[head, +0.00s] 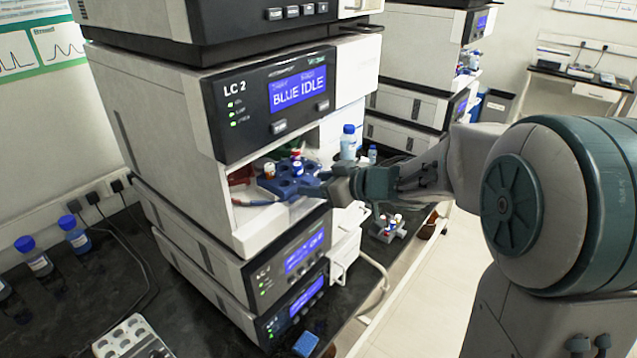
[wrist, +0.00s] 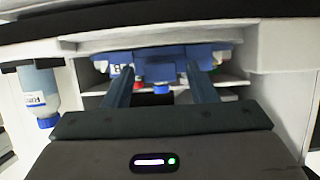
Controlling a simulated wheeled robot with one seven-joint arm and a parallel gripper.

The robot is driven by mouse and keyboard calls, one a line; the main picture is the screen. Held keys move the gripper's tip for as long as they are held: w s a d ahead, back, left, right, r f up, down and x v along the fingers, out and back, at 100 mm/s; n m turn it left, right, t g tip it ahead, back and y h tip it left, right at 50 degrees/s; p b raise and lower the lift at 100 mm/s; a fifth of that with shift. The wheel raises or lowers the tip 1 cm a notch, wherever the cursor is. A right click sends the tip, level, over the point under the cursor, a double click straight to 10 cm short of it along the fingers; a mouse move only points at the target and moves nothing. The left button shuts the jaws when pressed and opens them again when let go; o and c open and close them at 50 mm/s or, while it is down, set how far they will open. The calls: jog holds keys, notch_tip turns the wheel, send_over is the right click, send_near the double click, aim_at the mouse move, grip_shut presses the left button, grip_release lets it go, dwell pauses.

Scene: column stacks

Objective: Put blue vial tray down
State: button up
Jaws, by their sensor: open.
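The blue vial tray (head: 284,186) sits in the open bay of the LC 2 unit, on the bay's floor as far as I can see. It carries a few vials with red, white and blue caps. My gripper (head: 322,190) is at the tray's right front side. In the wrist view the blue tray (wrist: 160,66) lies ahead, between and beyond the two fingers of my gripper (wrist: 160,88). The fingers are apart. Whether they touch the tray is unclear. The tray's far side is partly hidden.
The LC 2 housing (head: 165,115) closes in above and at the left of the bay. A small vial rack (head: 388,228) is on the bench at right. Several blue-capped bottles stand at far left.

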jog(key=shift+d+r, duration=0.1)
jog(key=shift+r, duration=0.1)
jog(key=v, duration=1.1)
jog(key=w+d+r+m+t+h, duration=0.3)
jog(key=d+r+m+t+h, duration=0.1)
jog(key=d+t+h, duration=0.2)
jog(key=s+d+f+m+g+h, duration=0.1)
jog(key=s+d+f+m+h, duration=0.1)
jog(key=s+d+m+h, duration=0.3)
jog(key=s+a+f+g, duration=0.2)
jog(key=s+f+g, duration=0.2)
jog(key=s, duration=0.4)
jog(key=s+a+f+m+g, duration=0.1)
jog(key=s+f+g, duration=0.4)
jog(key=s, duration=0.4)
jog(key=shift+s+a+f, duration=0.3)
jog(key=shift+a+f, duration=0.1)
jog(key=shift+f, duration=0.15)
